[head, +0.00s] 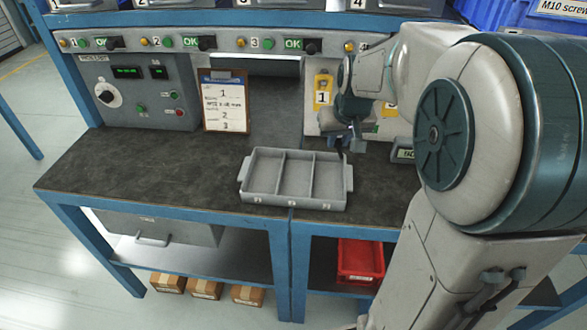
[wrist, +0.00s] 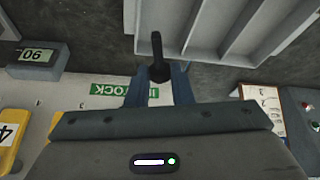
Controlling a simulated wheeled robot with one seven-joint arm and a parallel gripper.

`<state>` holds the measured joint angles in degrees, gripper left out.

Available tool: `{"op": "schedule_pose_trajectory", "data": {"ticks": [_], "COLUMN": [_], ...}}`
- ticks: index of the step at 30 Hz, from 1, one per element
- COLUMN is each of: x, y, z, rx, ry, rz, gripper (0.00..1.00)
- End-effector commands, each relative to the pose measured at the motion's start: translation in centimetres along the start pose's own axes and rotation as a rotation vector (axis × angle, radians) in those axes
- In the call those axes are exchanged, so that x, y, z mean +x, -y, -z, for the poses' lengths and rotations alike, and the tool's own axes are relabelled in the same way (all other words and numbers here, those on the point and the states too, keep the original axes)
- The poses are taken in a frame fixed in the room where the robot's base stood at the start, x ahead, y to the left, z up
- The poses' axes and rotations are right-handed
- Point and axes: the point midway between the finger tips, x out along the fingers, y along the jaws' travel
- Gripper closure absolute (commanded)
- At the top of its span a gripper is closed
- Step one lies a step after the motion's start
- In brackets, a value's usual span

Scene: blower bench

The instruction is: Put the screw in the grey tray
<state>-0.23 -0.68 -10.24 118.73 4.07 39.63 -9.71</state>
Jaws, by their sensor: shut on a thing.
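The grey tray (head: 292,199) lies on the dark bench top. It has three compartments side by side, and they look empty. My gripper (head: 343,142) is above the bench at the tray's back right corner. In the wrist view my gripper (wrist: 159,86) is shut on a black screw (wrist: 156,48), which sticks out beyond the fingertips. The grey tray (wrist: 235,30) shows at the top of that view, to the right of the screw. The screw is apart from the tray floor; its exact height over the bench is hard to tell.
A clipboard (head: 224,103) leans at the panel behind the bench. A control box (head: 140,92) stands at the back left, and yellow numbered tags (head: 323,92) hang behind my gripper. The bench left of the tray is clear. A red bin (head: 360,262) is on the shelf below.

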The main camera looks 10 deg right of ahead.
Motion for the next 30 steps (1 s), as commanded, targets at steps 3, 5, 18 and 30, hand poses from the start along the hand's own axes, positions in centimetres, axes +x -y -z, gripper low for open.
{"op": "schedule_pose_trajectory", "data": {"ticks": [3, 5, 18, 30], "x": [1.9, 2.9, 6.7, 10.2], "y": [2.8, 4.1, 9.9, 9.9], "z": [-0.2, -0.3, -0.4, -1.9], "rx": [-0.009, -0.008, -0.002, -0.002], "ry": [0.004, 0.005, 0.001, 0.000], "rz": [0.003, 0.002, 0.001, 0.001], "gripper": [1.00, 1.00, 1.00, 1.00]}}
